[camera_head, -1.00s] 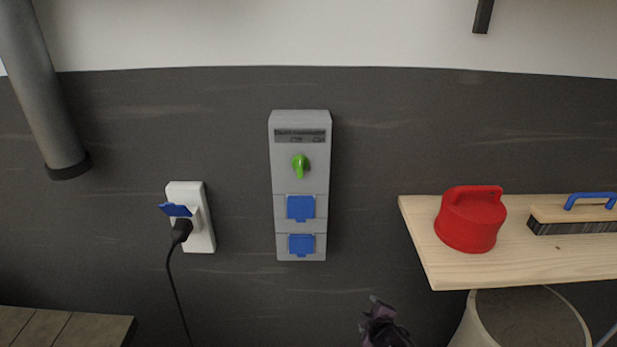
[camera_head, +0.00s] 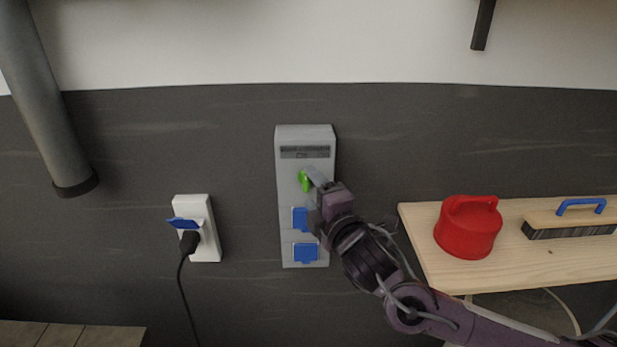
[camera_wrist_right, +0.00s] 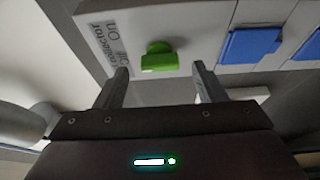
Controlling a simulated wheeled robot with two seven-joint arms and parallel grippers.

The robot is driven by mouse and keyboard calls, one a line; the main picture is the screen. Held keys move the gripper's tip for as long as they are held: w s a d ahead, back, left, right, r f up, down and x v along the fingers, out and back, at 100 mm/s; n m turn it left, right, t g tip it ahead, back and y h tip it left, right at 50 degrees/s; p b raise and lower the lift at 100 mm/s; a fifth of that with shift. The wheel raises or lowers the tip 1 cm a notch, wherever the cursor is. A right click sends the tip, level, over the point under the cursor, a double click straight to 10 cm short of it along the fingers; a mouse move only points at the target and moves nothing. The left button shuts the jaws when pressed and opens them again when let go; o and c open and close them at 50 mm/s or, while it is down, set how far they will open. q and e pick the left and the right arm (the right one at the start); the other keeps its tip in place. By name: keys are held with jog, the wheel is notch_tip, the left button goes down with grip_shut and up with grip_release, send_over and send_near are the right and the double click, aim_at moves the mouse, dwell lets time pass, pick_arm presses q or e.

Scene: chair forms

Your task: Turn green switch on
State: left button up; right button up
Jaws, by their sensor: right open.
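The green switch (camera_head: 304,181) is a knob on the upper part of a grey wall box (camera_head: 287,236). My right gripper (camera_head: 311,178) is in front of the box, with its fingers close to the switch and partly covering it. In the right wrist view, the green switch (camera_wrist_right: 159,58) shows ahead of and between the two open fingers (camera_wrist_right: 161,78). Nothing is between the fingertips, and I cannot tell whether they touch the switch. Printed lettering beside the switch includes "On" in that view. My left gripper is not in view.
Two blue socket covers (camera_head: 306,252) sit below the switch on the box. A white socket (camera_head: 205,246) with a black plug (camera_head: 189,243) is to the left. A wooden shelf (camera_head: 515,265) with a red container (camera_head: 468,228) and a brush (camera_head: 570,221) is to the right.

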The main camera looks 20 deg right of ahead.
aim_at(306, 180)
jog(key=shift+w+r+p, duration=0.15)
jog(key=shift+w+p, duration=0.2)
jog(key=shift+w, duration=0.7)
jog(key=shift+w+a+f, duration=0.15)
jog(key=shift+w+f, duration=0.05)
jog(key=shift+w, duration=0.1)
